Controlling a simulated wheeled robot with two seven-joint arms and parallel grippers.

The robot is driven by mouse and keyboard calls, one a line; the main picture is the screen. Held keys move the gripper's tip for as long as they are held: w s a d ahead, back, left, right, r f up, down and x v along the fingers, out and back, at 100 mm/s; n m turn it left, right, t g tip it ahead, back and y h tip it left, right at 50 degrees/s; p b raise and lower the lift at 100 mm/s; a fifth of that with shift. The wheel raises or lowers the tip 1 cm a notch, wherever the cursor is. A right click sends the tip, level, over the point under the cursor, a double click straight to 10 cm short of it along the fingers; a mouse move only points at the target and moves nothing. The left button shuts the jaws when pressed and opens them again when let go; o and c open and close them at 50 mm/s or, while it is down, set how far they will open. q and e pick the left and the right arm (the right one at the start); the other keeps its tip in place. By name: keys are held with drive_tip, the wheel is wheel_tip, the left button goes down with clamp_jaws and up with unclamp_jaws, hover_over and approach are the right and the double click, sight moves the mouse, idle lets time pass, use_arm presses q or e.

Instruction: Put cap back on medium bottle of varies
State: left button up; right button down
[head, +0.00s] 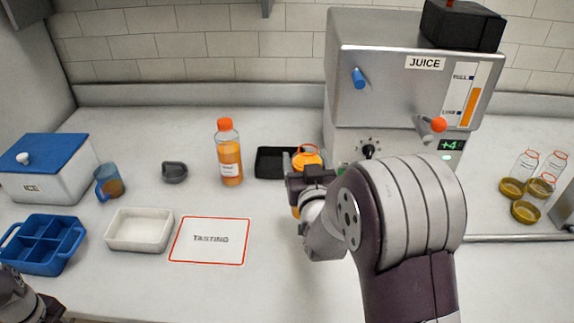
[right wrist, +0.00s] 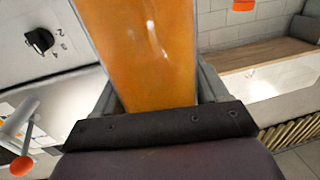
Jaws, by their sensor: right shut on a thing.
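My right gripper (head: 310,178) is shut on a bottle of orange juice (head: 306,158) in front of the juicer. In the right wrist view the bottle (right wrist: 150,50) fills the space between the fingers. Its top shows an orange ring in the head view; the gripper and arm hide much of its body. Whether it has a cap on cannot be told. Another juice bottle (head: 230,160) with an orange cap (head: 225,124) stands upright to the left. My left gripper (head: 40,308) is partly in view at the bottom left corner, and its fingers are unclear.
The juicer (head: 400,85) stands behind my right arm. A black tray (head: 268,165) lies beside the held bottle. A tasting mat (head: 209,258), white tray (head: 120,243), blue caddy (head: 30,260) and ice box (head: 50,185) are at left. Clear bottles (head: 527,163) stand at right.

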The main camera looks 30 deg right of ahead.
drive_tip(key=s+d+r+p, duration=0.1)
drive_tip(key=s+d+r, duration=0.1)
drive_tip(key=s, duration=0.3)
drive_tip(key=shift+d+r, duration=0.4)
drive_tip(key=shift+r, duration=0.4)
